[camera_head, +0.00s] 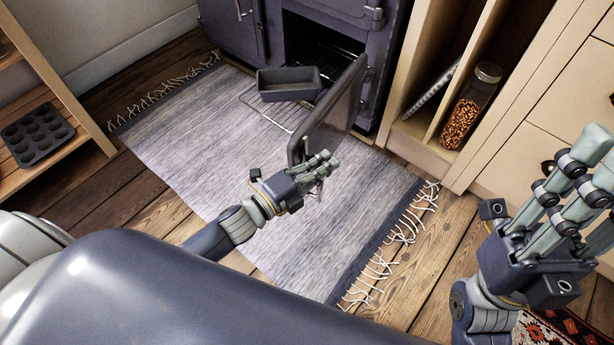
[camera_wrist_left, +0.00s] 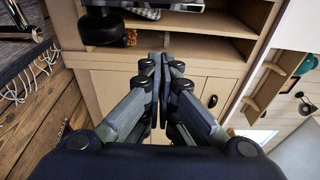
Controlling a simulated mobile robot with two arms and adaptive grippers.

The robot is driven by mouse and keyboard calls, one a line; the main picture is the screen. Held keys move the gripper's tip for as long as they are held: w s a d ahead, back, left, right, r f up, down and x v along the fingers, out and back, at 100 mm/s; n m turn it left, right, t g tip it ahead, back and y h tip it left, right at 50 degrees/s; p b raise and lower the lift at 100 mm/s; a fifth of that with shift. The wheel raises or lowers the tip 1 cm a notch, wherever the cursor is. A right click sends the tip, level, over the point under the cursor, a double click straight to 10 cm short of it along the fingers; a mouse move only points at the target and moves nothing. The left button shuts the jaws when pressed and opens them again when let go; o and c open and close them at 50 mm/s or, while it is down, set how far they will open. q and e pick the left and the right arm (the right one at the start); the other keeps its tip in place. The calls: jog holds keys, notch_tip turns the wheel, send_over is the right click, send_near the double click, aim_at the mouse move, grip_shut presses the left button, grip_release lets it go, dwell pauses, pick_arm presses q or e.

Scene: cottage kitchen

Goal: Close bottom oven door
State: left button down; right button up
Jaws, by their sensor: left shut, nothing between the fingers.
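The bottom oven door (camera_head: 338,108) is a dark slab, swung open and standing out over the rug from the dark stove (camera_head: 352,12). The oven opening (camera_head: 318,45) shows to its left, with wire racks inside. My left gripper (camera_head: 328,163) is shut and empty, at the near free end of the door; I cannot tell whether it touches. In the left wrist view my left gripper's fingers (camera_wrist_left: 160,62) are together, below a dark edge at the top that may be the door. My right gripper (camera_head: 606,158) is open and empty at the right, away from the door.
A dark loaf pan (camera_head: 288,86) sits at the oven's front, left of the door, with a wire rack (camera_head: 262,112) sticking out nearby. A glass jar (camera_head: 472,105) stands in the pale cabinet at right. A muffin tin (camera_head: 38,134) lies on the left shelf. The rug (camera_head: 205,135) is mostly clear.

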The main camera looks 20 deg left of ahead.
aim_at(307, 157)
pick_arm(q)
jog(key=shift+w+a+b, duration=0.15)
jog(key=shift+a+b, duration=0.1)
jog(key=shift+a, duration=0.8)
jog(key=shift+w+a+b, duration=0.15)
jog(key=shift+a+b, duration=0.05)
jog(key=shift+a, duration=0.8)
